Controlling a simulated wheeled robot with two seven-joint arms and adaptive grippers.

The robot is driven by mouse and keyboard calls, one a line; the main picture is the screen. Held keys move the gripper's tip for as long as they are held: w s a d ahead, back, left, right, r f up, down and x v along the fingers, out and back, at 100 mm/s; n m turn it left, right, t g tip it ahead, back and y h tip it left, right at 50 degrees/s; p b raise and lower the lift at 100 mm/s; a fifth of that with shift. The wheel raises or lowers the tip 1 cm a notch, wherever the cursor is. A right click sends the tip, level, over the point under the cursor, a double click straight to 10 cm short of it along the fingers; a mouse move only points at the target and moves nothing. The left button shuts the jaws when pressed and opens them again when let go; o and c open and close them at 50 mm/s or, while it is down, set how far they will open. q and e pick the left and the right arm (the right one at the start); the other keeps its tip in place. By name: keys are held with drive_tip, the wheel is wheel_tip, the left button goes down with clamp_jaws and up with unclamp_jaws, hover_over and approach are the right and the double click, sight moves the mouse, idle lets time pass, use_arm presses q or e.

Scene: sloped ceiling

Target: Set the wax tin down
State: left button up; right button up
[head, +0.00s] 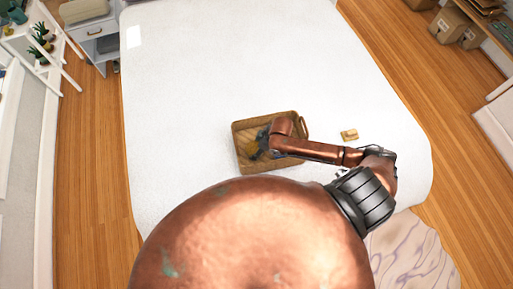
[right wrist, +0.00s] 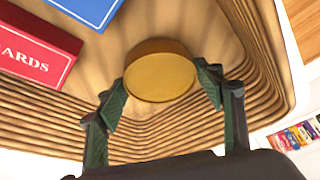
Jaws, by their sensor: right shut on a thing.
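The wax tin (right wrist: 160,72) is a round, gold-coloured tin with a plain face in the right wrist view. My right gripper (right wrist: 163,85) is shut on it, one dark green finger on each side. Both are over the inside of a tan ribbed basket (right wrist: 262,60). In the head view my right gripper (head: 260,145) reaches into the basket (head: 287,116) from the right, and the arm covers part of it. I cannot tell whether the tin touches the basket floor. My left gripper is not in view.
In the basket lie a red box (right wrist: 35,45) lettered "ARDS" and a blue box (right wrist: 88,8). The basket stands on a large white surface (head: 220,60), mostly clear. A small yellowish patterned item (head: 349,134) lies to its right. Wooden floor surrounds the surface.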

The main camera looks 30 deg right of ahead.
drive_tip(key=shift+f, duration=0.1)
drive_tip(key=o, duration=1.5)
drive_tip(key=shift+c, duration=0.2)
drive_tip(key=v, duration=1.2)
drive_tip(key=shift+p, duration=0.45)
